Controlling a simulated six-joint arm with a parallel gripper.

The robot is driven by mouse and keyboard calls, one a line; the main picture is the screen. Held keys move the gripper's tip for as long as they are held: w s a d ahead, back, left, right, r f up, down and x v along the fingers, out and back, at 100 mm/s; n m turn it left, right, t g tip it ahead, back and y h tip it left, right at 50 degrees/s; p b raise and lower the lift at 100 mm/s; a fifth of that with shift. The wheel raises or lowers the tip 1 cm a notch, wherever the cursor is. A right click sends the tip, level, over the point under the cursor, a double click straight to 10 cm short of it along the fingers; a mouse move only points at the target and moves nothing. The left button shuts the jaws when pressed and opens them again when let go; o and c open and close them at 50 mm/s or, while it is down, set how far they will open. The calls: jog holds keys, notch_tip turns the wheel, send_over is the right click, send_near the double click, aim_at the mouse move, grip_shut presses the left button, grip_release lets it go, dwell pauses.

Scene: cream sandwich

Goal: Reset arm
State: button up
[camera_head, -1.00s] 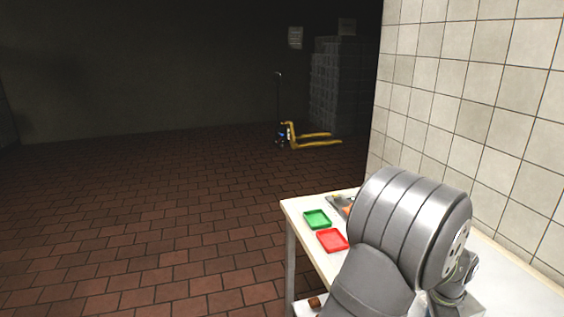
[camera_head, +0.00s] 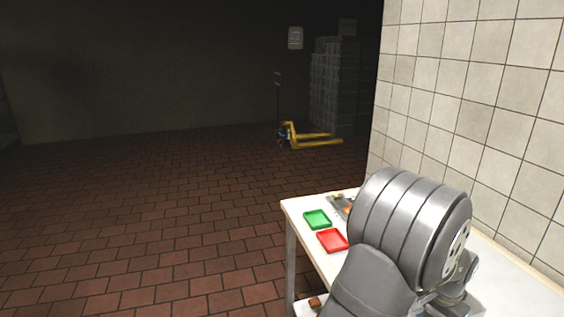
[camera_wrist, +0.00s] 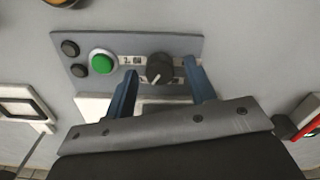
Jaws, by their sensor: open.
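My gripper (camera_wrist: 162,92) shows in the wrist view with its two blue fingers spread apart and nothing between them but a view of a control panel. The panel (camera_wrist: 185,47) is grey and carries a black knob (camera_wrist: 160,68), a green button (camera_wrist: 103,62) and two small dark buttons (camera_wrist: 71,58). The knob lies between the fingertips in the picture; I cannot tell whether the fingers touch it. In the head view my grey arm bulks over the table and hides the gripper.
The white table (camera_head: 300,212) stands against a tiled wall (camera_head: 465,100). A green tray (camera_head: 317,219) and a red tray (camera_head: 332,240) lie near its left edge. A grey container (camera_head: 338,203) is partly hidden by my arm. A yellow pallet jack (camera_head: 312,140) stands far back on open brick floor.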

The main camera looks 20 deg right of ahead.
jog(key=shift+n, duration=0.9)
jog(key=shift+c, duration=0.4)
dwell(1.4)
